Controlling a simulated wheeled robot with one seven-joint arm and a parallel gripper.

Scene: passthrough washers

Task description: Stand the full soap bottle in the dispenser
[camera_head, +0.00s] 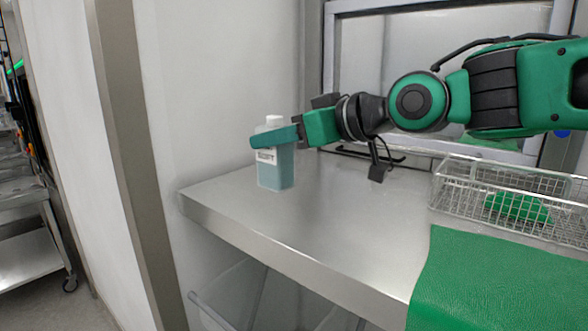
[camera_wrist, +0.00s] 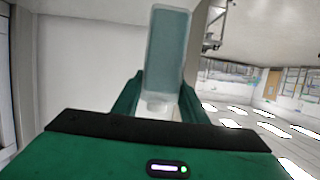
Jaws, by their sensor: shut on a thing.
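A soap bottle (camera_head: 275,172) with teal liquid, a white cap and a dark-lettered label stands upright at the far left end of the steel counter in the head view. My gripper (camera_head: 274,137) is shut on its upper part, just below the cap. The bottle's base looks to be at the counter surface; I cannot tell if it touches. In the wrist view the bottle (camera_wrist: 168,50) shows between the two green fingers (camera_wrist: 160,100), its cap end toward my palm. I cannot make out the dispenser in either view.
The steel counter (camera_head: 330,215) is clear in the middle. A wire basket (camera_head: 450,197) holding a green item (camera_head: 517,207) stands at the right. A green mat (camera_head: 490,280) lies at the front right. A framed hatch (camera_head: 360,70) is behind my arm, and a white wall borders the left.

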